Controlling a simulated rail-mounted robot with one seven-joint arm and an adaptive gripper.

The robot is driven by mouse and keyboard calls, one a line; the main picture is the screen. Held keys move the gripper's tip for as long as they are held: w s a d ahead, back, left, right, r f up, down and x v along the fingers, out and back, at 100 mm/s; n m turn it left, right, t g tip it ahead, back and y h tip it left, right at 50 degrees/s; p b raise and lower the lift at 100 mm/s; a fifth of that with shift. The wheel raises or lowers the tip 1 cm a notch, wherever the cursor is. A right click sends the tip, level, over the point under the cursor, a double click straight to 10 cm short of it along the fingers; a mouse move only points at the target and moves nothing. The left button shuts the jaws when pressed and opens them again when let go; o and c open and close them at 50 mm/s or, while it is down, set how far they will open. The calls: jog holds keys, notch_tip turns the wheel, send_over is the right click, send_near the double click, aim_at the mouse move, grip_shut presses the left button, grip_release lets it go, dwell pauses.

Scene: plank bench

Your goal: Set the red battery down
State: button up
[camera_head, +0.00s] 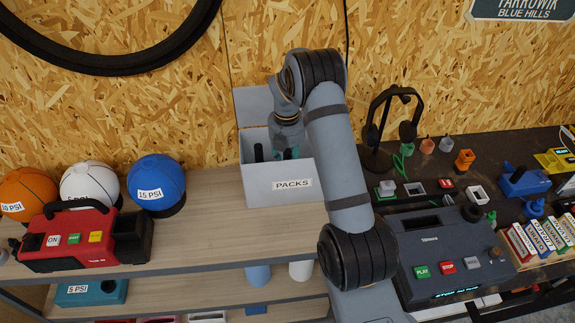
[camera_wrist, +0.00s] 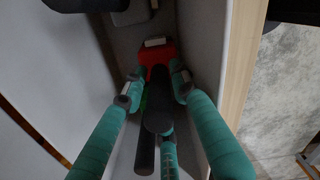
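The red battery (camera_wrist: 157,54) shows in the wrist view, low inside the grey-white bin marked PACKS (camera_head: 259,184). It has a pale patch at its far end, and a dark round post rises from it toward the camera. My gripper (camera_wrist: 157,72) reaches down into the bin, its teal fingertips against both sides of the red body. Whether the battery's underside touches the bin floor is hidden. In the head view the bin's front wall hides the battery and most of my gripper (camera_head: 288,153).
A dark post (camera_head: 258,152) stands in the bin left of my gripper. The bin lid (camera_head: 252,106) is raised behind. Left are a red case (camera_head: 72,237) and several balls; right are a headphone stand (camera_head: 377,158) and a dark console (camera_head: 446,257).

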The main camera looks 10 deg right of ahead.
jog(key=shift+r, duration=0.1)
notch_tip(320, 180, up, 12)
jog(key=shift+a+r+b, duration=0.1)
jog(key=shift+b, duration=0.2)
dwell(1.2)
